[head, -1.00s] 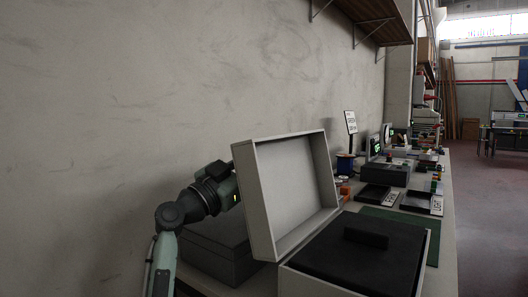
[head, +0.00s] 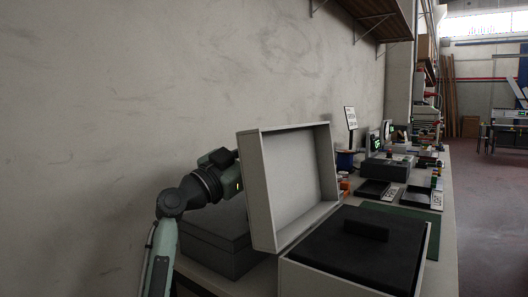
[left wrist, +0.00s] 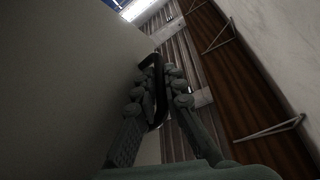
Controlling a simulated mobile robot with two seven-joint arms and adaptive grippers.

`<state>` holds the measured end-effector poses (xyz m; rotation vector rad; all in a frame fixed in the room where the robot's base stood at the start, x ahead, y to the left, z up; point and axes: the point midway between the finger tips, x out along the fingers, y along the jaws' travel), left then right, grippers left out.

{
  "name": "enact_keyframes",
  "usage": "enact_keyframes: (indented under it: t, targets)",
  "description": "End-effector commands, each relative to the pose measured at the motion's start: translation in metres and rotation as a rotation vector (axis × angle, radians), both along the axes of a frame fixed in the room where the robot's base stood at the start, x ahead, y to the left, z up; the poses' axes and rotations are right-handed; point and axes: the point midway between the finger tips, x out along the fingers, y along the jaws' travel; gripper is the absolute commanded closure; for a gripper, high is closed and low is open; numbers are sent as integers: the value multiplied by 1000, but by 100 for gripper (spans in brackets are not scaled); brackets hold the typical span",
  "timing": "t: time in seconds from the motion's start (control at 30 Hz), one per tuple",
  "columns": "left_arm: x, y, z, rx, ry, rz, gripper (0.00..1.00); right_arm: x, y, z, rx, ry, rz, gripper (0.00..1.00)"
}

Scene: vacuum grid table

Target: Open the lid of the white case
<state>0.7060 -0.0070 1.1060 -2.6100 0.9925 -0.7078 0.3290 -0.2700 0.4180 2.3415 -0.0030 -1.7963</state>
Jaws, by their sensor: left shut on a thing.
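The white case (head: 325,284) stands on the table with its dark padded insert (head: 375,255) exposed. Its lid (head: 295,185) is raised and stands steeply along the case's left side, its pale hollow inner face toward the case. My left arm comes in from the left, and its gripper reaches behind the lid; the lid hides the fingers in the head view. In the left wrist view my left gripper (left wrist: 157,88) is shut on a black handle (left wrist: 158,70) on the lid's outer face (left wrist: 60,80). My right gripper is not in view.
A dark grey box (head: 215,240) sits left of the lid, below my left arm. A green mat (head: 425,220), black trays (head: 372,188) and small devices line the table beyond the case. A wall runs along the left; a shelf (head: 365,15) hangs above.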

Motion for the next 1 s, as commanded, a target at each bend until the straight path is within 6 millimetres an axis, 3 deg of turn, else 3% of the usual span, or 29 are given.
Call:
enact_keyframes:
  t: [0.2,0.37,0.7,0.73,0.8,1.0]
  targets:
    - [-16,-21,14,137,-103,3,100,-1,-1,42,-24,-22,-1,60]
    - [-27,-35,23,217,-162,2,100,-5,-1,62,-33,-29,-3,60]
    - [-29,-38,26,229,-169,1,100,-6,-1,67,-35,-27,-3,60]
    - [-29,-38,26,229,-169,1,88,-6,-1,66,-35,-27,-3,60]
    - [-28,-38,26,229,-169,1,81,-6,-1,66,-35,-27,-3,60]
    - [-28,-38,25,229,-169,1,81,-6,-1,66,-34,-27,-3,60]
